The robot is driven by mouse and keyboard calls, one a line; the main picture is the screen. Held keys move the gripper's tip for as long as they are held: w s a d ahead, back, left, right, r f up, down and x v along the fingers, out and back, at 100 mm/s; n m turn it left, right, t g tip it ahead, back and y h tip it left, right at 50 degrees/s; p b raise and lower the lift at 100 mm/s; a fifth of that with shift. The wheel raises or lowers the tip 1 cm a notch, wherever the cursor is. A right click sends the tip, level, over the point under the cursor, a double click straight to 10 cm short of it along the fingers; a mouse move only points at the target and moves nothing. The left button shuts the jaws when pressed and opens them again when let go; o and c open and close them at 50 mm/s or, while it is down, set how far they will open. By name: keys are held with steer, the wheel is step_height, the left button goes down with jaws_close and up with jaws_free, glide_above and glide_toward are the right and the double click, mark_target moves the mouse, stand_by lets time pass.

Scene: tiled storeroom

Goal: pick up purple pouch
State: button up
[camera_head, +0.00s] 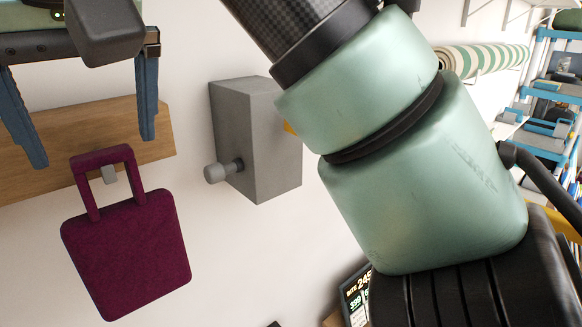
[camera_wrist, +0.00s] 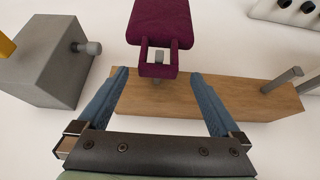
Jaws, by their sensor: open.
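The purple pouch (camera_head: 127,250) hangs by its looped handle from a peg on a wooden board in the head view. In the wrist view the pouch (camera_wrist: 160,24) is at the top middle, with its handle around the peg. My gripper (camera_wrist: 160,72) is open, its two blue fingers spread to either side of the handle and short of the pouch body. In the head view the gripper (camera_head: 92,150) is at upper left, above the pouch handle. The fingers do not appear to touch the handle.
The wooden peg board (camera_wrist: 190,98) is on the white wall close to the fingers, with other pegs at right. A grey box with a knob (camera_head: 262,140) juts from the wall beside the pouch. A blue shelf (camera_head: 550,130) stands at far right.

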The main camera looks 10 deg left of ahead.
mark_target(104, 159)
steer(key=x, duration=0.6)
steer(key=shift+w+f, duration=0.15)
steer(key=shift+f, duration=0.3)
steer(key=shift+r, duration=0.1)
jaws_close()
